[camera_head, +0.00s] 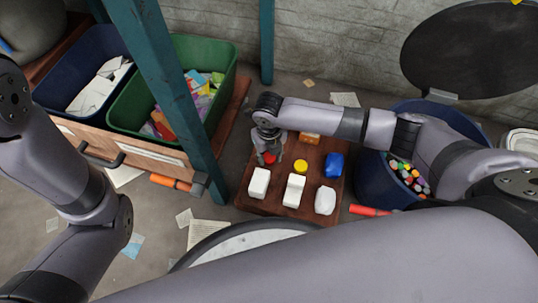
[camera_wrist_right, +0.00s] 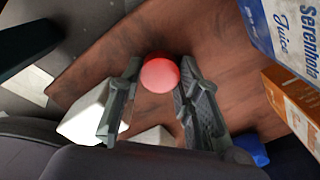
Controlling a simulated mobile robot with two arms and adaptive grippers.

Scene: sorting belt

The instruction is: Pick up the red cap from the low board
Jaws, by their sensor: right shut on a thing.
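The red cap (camera_head: 269,158) is at the back left of the low brown board (camera_head: 258,205), just under my right gripper (camera_head: 268,150). In the right wrist view, the round red cap (camera_wrist_right: 160,74) sits between the two fingertips of my right gripper (camera_wrist_right: 160,68), which is shut on it. The board's brown surface (camera_wrist_right: 215,50) shows behind the cap. I cannot tell whether the cap still touches the board. My left arm shows at the left, but its gripper is out of view.
The board also holds a yellow cap (camera_head: 300,166), white items (camera_head: 294,190), a blue item (camera_head: 334,165) and an orange carton (camera_head: 309,138). A blue bin (camera_head: 375,180) stands right, a green bin (camera_head: 205,50) left. A teal post (camera_head: 170,80) rises left of the board.

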